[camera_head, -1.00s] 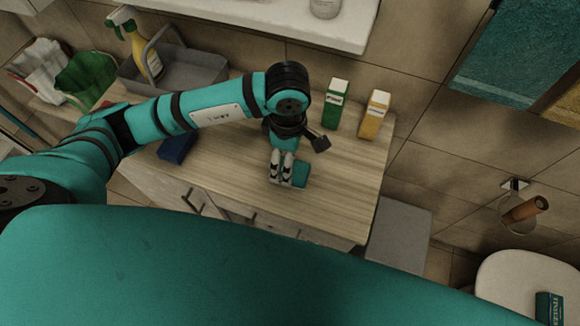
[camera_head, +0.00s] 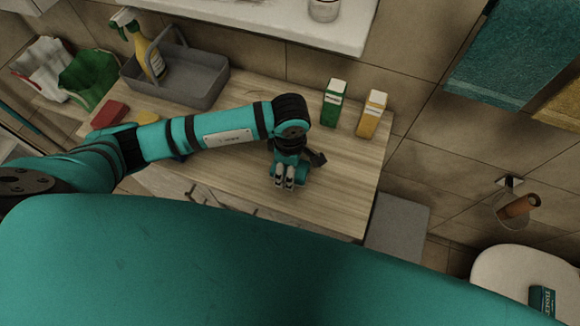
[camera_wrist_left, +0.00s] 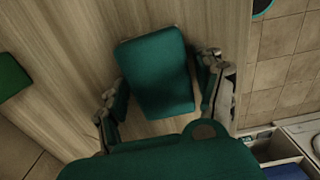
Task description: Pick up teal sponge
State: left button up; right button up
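The teal sponge (camera_wrist_left: 158,72) is a rounded block on the wooden counter, filling the upper middle of the left wrist view. My left gripper (camera_wrist_left: 160,88) points down over it, with one finger on each side of the sponge. The fingers are spread, and narrow gaps seem to show beside the sponge; contact is hard to judge. In the head view my left gripper (camera_head: 284,181) is low over the counter near its front edge and hides most of the sponge (camera_head: 303,172). My right gripper is not in view.
A green box (camera_head: 334,103) and a yellow box (camera_head: 371,113) stand at the counter's back right. A grey caddy (camera_head: 190,82) with a spray bottle (camera_head: 148,58) is at the back left. A red block (camera_head: 108,114) and a yellow item (camera_head: 148,117) lie near my left arm.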

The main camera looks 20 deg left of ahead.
pick_arm(q)
jog(key=c, duration=0.5)
jog(key=shift+r, duration=0.1)
jog(key=shift+c, duration=0.2)
jog(key=shift+r+b, duration=0.35)
jog(key=shift+r, duration=0.1)
notch_tip(320, 180, up, 2)
jog(key=shift+w+b, duration=0.1)
jog(key=shift+b, duration=0.5)
jog(key=s+d+b, duration=0.1)
jog(key=s+d, duration=0.1)
jog(key=d, duration=0.2)
jog(key=s+d+r+b, duration=0.1)
jog(key=s+d+b, duration=0.1)
jog(key=s+d, duration=0.1)
jog(key=s+d+b, duration=0.2)
jog(key=s+d, duration=0.1)
jog(key=d, duration=0.2)
jog(key=shift+d+r, duration=0.3)
jog(key=shift+r, duration=0.05)
jog(key=shift+s+d+r, duration=0.15)
jog(key=shift+s+d, duration=0.2)
jog(key=shift+d, duration=0.15)
